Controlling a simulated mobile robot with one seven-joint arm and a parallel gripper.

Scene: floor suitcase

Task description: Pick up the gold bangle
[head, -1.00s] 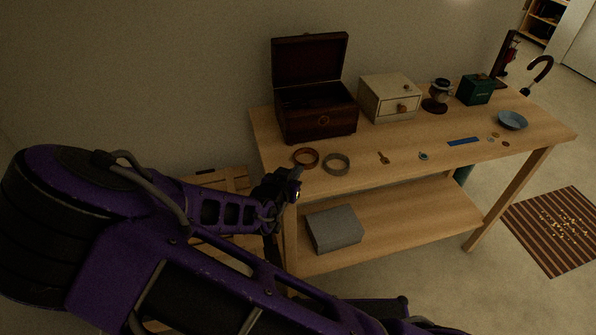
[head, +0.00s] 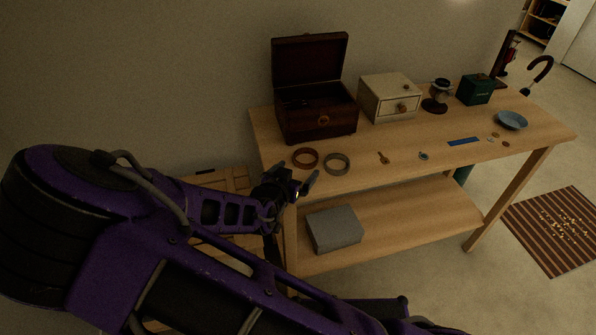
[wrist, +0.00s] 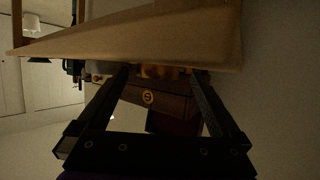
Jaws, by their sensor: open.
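Two bangles lie flat near the left front of the wooden table (head: 440,150). The left bangle (head: 305,158) is reddish brown; the right bangle (head: 337,164) is duller, grey-tan. In this dim light I cannot tell surely which one is gold. My gripper (head: 299,178) is open and empty at the table's left front corner, just short of the left bangle. In the wrist view the fingers stand apart, and an orange-brown band (wrist: 158,72) shows between their tips, likely the left bangle.
An open dark wooden chest (head: 318,122) stands behind the bangles, with a cream drawer box (head: 385,98) beside it. A small key (head: 384,157) and a ring (head: 423,156) lie to the right. A grey box (head: 335,230) sits on the lower shelf.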

